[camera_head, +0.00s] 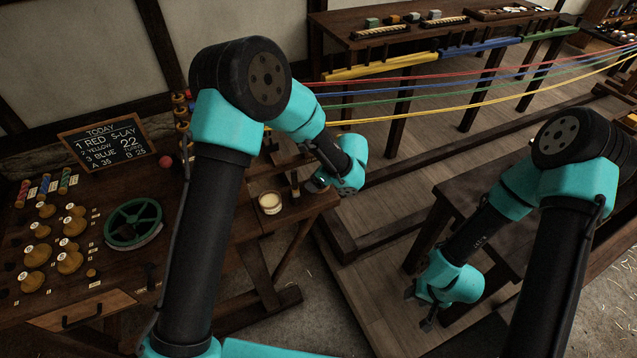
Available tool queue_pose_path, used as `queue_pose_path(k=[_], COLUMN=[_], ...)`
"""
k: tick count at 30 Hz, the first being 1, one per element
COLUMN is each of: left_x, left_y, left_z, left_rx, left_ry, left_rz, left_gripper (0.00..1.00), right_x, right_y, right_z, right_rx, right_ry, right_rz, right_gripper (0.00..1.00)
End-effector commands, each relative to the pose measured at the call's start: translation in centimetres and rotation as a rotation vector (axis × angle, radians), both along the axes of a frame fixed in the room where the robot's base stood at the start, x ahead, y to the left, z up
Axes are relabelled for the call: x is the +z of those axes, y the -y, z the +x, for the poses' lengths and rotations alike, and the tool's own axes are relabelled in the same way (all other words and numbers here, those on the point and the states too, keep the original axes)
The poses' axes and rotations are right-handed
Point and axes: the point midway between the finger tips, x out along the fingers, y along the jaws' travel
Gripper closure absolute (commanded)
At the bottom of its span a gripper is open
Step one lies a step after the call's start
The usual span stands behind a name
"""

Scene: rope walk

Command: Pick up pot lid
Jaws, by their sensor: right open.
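A small pale pot (270,203) stands near the right end of the workbench at the left. Its round top looks cream-coloured; I cannot tell whether that is a lid or what is inside. No separate lid can be made out. My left gripper (316,185) is over the bench end, just right of the pot and apart from it. Its fingers are small and partly hidden, so their opening is unclear. My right gripper (420,309) is open and points down beside the dark bench at the right, far from the pot. Nothing shows between its fingers.
The workbench (228,252) holds a green-rimmed wheel (133,223), several wooden knobs and coloured spools. A chalkboard (104,143) leans at its back. Coloured ropes (430,112) run across behind my arms. A dark bench (450,193) stands at the right; bare floor lies between.

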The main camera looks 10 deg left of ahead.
Motion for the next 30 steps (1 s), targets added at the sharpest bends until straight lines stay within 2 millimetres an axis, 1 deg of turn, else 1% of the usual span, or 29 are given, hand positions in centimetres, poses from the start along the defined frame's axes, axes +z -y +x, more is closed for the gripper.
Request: queue_pose_path(k=[1, 5, 8, 15, 18, 21, 25, 30], left_x=[0.8, 0.9, 1.1, 1.7, 1.9, 2.0, 2.1, 2.2], left_y=[0.0, 0.3, 0.7, 1.7, 2.0, 2.3, 2.5, 2.6], left_z=[0.0, -2.1, -4.2, -10.1, -12.3, -14.0, -15.3, -15.8], left_rx=[0.0, -0.003, -0.004, -0.006, -0.004, -0.003, -0.001, 0.0], left_ry=[0.004, -0.001, -0.001, -0.002, 0.0, -0.001, 0.0, 0.0], left_rz=[0.0, 0.001, 0.001, 0.002, 0.0, 0.0, 0.0, 0.0], left_gripper=[0.6, 0.6, 0.6, 0.6, 0.6, 0.6, 0.6, 0.6], right_x=[0.0, 0.0, 0.0, 0.0, 0.0, 0.0, 0.0, 0.0], right_y=[0.0, 0.0, 0.0, 0.0, 0.0, 0.0, 0.0, 0.0], right_z=[0.0, 0.0, 0.0, 0.0, 0.0, 0.0, 0.0, 0.0], right_rx=[0.0, 0.0, 0.0, 0.0, 0.0, 0.0, 0.0, 0.0], right_ry=[0.0, 0.0, 0.0, 0.0, 0.0, 0.0, 0.0, 0.0], right_rz=[0.0, 0.0, 0.0, 0.0, 0.0, 0.0, 0.0, 0.0], right_gripper=[0.57, 0.57, 0.57, 0.57, 0.57, 0.57, 0.57, 0.57])
